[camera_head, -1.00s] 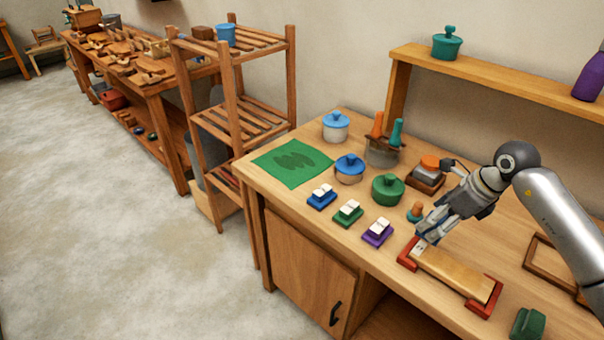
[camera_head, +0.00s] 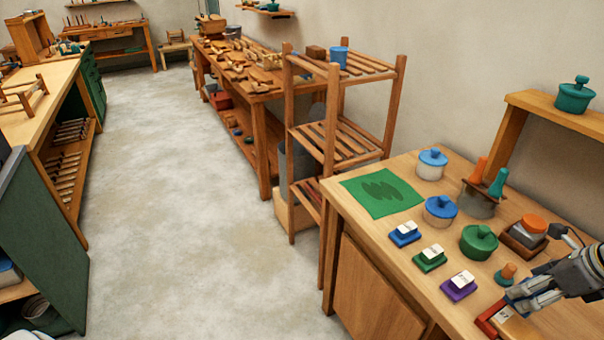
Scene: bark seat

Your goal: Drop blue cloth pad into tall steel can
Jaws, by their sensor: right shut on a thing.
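My right gripper (camera_head: 520,294) is at the lower right, low over the workbench by a red-ended wooden tray (camera_head: 494,322). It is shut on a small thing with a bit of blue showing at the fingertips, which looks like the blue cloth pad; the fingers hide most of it. A tall grey can (camera_head: 282,163), probably the steel can, stands on the floor behind the slatted shelf's posts, partly hidden. My left gripper is not in view.
The workbench (camera_head: 372,228) holds a green mat (camera_head: 381,193), lidded pots (camera_head: 440,210), several small colored blocks (camera_head: 430,258) and a holder with orange and teal handles (camera_head: 479,203). The slatted shelf (camera_head: 340,140) stands beside the bench. The floor (camera_head: 180,210) to the left is clear.

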